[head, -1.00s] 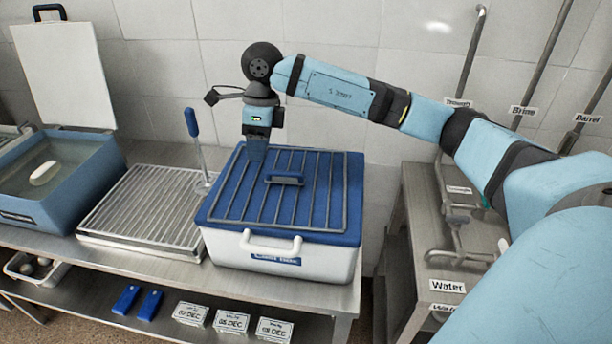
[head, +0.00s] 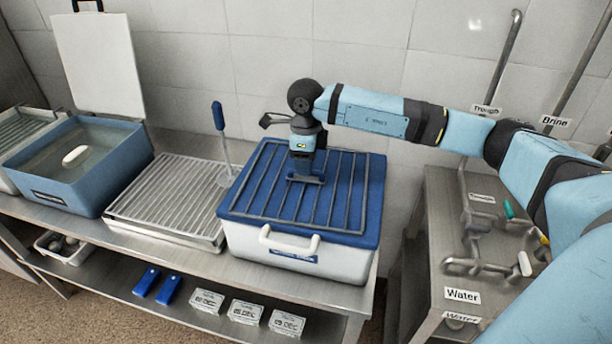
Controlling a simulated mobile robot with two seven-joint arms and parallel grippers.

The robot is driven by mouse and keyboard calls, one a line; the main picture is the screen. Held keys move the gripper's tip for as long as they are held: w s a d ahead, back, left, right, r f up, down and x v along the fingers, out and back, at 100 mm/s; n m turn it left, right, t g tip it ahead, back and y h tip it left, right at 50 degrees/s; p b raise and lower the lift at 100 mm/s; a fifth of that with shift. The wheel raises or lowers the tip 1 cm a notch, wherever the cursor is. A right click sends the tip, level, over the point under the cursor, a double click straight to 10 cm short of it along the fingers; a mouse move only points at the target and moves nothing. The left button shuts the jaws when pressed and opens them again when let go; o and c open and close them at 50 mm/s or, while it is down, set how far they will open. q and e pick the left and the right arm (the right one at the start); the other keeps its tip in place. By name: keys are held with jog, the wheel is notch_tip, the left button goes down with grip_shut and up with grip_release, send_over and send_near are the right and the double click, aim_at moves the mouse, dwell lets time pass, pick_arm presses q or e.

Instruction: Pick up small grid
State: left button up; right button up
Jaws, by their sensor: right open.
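A grey wire grid (head: 262,190) of parallel bars lies flat on the blue lid (head: 376,205) of a white cooler box. A second, finely slatted metal grid (head: 165,195) lies on the bench to its left. I cannot tell for certain which one is the small grid. My left gripper is not in view.
A blue water tub (head: 70,195) with a white block stands at the left, its white lid (head: 95,65) upright behind. An upright blue-handled tool (head: 219,115) stands close to the cooler's left. A metal side table (head: 450,260) with pipes stands right, across a gap.

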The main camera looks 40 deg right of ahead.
jog(key=shift+f, duration=1.5)
jog(key=shift+r, duration=0.1)
grip_shut()
